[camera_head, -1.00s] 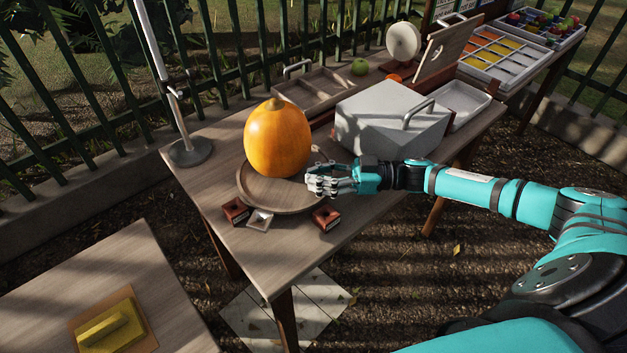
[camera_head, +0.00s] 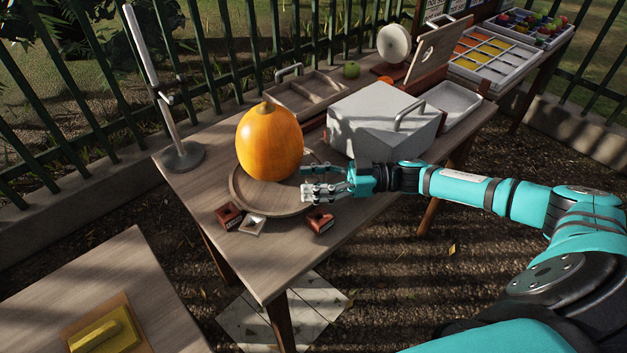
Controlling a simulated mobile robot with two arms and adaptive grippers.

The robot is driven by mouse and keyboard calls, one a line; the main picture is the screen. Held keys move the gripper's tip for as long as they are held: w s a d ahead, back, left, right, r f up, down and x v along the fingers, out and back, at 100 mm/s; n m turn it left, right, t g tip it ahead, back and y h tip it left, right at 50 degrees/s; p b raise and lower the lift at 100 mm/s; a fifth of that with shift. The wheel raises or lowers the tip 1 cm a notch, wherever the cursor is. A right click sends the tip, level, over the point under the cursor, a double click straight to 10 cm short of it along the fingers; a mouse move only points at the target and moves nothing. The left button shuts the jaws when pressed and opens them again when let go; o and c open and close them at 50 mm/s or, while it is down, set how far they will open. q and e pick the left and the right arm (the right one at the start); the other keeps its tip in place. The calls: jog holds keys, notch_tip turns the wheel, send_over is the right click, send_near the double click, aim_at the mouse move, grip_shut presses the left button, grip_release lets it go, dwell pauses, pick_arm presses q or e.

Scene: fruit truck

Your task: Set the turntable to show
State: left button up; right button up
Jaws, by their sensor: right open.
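The round wooden turntable (camera_head: 250,192) lies on the wooden table, near its front left part. A large orange pumpkin (camera_head: 268,143) stands upright on it, toward the back of the disc. Three small blocks sit at the turntable's front edge: a dark red one (camera_head: 229,214), a pale one (camera_head: 252,224) and another red one (camera_head: 320,220). My right gripper (camera_head: 305,181) is open, its fingers pointing left over the right rim of the turntable, beside the pumpkin. I cannot tell whether a finger touches the rim. My left gripper is not in view.
A grey box with a handle (camera_head: 384,122) stands just behind my right gripper. A metal stand (camera_head: 182,155) is at the table's left corner. A yellow block (camera_head: 100,332) lies on a separate table at lower left.

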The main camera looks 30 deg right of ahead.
jog(key=shift+d, duration=0.1)
jog(key=v, duration=1.2)
jog(key=shift+s, duration=0.1)
jog(key=shift+c, duration=0.4)
